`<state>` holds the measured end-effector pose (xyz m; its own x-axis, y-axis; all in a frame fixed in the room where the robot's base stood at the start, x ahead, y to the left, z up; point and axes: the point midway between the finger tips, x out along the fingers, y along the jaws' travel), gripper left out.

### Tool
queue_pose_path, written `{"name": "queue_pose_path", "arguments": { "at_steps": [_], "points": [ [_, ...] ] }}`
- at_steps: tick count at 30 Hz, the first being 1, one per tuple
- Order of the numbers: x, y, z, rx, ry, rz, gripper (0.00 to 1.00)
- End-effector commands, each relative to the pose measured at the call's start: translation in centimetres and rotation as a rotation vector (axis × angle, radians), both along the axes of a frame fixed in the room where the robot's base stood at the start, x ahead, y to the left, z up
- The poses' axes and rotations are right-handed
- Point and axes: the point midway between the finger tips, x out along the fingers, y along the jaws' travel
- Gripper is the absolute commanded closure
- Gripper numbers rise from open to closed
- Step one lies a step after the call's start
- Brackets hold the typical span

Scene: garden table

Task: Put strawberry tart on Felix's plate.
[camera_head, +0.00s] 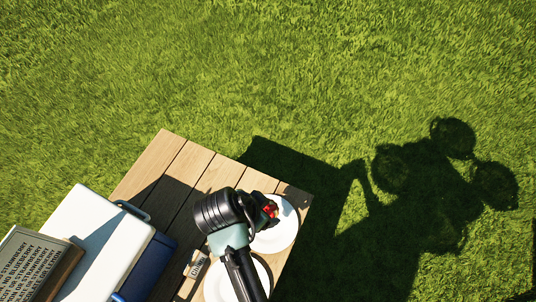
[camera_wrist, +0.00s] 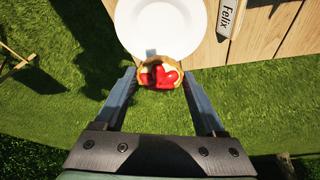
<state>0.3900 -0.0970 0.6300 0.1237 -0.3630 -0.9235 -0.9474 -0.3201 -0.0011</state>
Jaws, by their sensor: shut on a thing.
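The strawberry tart (camera_wrist: 158,76), a round pastry with red strawberries on top, sits between the two fingers of my gripper (camera_wrist: 161,88) in the wrist view. My gripper is shut on it. The tart overlaps the edge of a white plate (camera_wrist: 165,22), with a dark shadow on the plate beside it; its height above the plate is unclear. A name card reading Felix (camera_wrist: 228,18) lies right of this plate. In the head view, the tart's red top (camera_head: 271,208) shows at my gripper (camera_head: 265,212), over the edge of the far white plate (camera_head: 286,232).
A second white plate (camera_head: 216,284) is partly hidden by my arm. A small name card (camera_head: 196,263), hard to read, lies left of it on the wooden table (camera_head: 170,160).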

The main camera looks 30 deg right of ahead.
Motion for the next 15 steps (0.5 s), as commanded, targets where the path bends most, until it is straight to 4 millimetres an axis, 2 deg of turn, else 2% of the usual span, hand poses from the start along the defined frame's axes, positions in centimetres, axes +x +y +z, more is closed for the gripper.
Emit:
{"name": "queue_pose_path", "arguments": {
  "at_steps": [1,5,12,15],
  "points": [
    [0.0,-0.2,-0.7,-0.001,-0.001,-0.021,0.84],
    [-0.1,-0.3,-1.5,0.000,0.001,-0.050,0.84],
    [-0.2,-0.4,-5.8,0.001,0.004,-0.054,0.84],
    [-0.2,-0.4,-6.8,0.001,0.002,-0.054,0.84]
  ]
}}
